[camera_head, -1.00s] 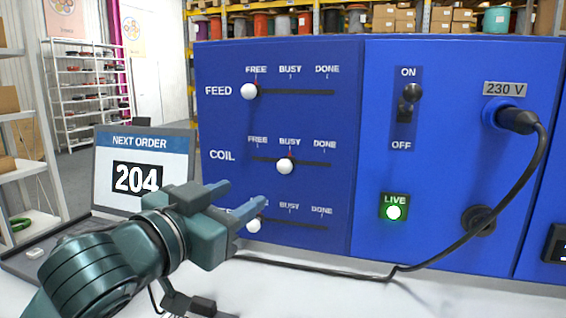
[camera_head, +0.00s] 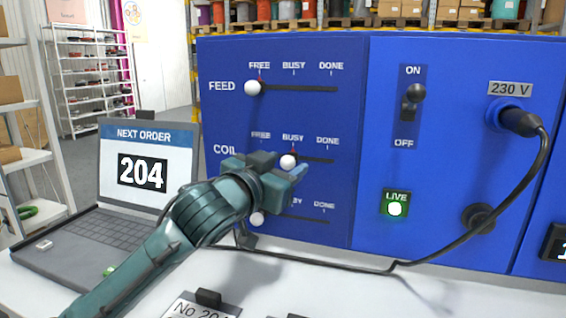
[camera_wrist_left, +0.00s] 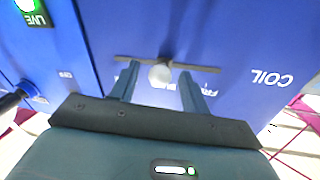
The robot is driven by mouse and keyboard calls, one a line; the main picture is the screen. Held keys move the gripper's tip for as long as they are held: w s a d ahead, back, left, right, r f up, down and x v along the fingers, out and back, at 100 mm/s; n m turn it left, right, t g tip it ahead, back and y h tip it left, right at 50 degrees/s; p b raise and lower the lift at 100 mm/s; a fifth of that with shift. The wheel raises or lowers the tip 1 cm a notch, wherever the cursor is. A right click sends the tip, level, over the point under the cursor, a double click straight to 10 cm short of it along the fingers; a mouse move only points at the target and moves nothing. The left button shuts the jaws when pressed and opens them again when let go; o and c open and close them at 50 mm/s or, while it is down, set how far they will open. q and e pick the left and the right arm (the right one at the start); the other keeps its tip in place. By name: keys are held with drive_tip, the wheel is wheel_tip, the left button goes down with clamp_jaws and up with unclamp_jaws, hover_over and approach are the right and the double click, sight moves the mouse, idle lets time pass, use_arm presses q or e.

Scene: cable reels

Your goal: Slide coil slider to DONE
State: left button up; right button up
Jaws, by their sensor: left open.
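The coil slider's white knob (camera_head: 288,161) stands at BUSY on the middle track of the blue panel (camera_head: 220,120). My left gripper (camera_head: 293,170) is at that knob, with its fingers pointing at the panel. In the left wrist view the knob (camera_wrist_left: 160,74) lies between the two spread fingertips (camera_wrist_left: 160,82), and neither finger visibly presses on it. The DONE end of the coil track (camera_head: 328,160) is to the right of the knob. My right gripper is not in view.
The feed knob (camera_head: 252,88) stands at FREE above. A laptop (camera_head: 140,172) stands at the left. A black cable (camera_head: 500,215) hangs at the right.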

use_arm(q)
drive_tip(key=shift+w, duration=0.1)
drive_tip(key=shift+c, duration=0.5)
clamp_jaws()
